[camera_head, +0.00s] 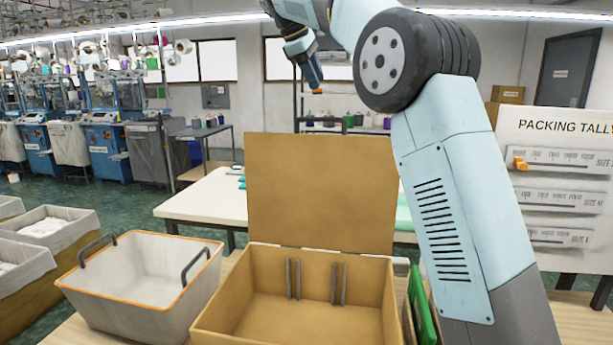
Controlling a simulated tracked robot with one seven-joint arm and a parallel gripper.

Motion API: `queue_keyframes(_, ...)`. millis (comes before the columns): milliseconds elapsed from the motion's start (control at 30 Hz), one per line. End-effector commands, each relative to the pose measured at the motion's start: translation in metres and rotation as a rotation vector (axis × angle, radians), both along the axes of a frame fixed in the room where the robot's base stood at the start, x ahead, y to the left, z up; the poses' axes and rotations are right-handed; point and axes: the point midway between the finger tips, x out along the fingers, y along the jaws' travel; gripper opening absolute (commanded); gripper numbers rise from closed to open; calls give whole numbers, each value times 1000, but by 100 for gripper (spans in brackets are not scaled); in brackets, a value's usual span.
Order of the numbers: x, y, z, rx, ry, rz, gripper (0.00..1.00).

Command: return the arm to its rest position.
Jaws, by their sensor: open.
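My pale blue arm rises from the lower right and bends over at a dark, wheel-like joint. My gripper (314,90) hangs near the top middle, pointing down, with a small orange part at its tip. It is small in view, and the gap between its fingers is hard to make out. I see nothing held in it. It is above and beyond the open cardboard box (255,260), apart from the raised lid (320,195).
The box looks empty, with dark upright strips inside its back wall. A grey-white basket (140,285) with two handles stands left of it. A green item (421,310) is beside my arm. A packing tally board (560,190) stands right, a white table (195,205) behind.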

Motion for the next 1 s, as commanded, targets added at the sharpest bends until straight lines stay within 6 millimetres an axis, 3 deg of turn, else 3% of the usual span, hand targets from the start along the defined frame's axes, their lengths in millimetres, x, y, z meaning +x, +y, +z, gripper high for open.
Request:
queue_keyframes(233,-46,-54,4,103,-62,-103,42)
queue_keyframes(467,-97,-98,-7,209,-116,-215,42)
queue_keyframes(767,-175,-147,-41,361,-184,-385,42)
queue_keyframes(1000,-243,-177,-84,486,-239,-540,42)
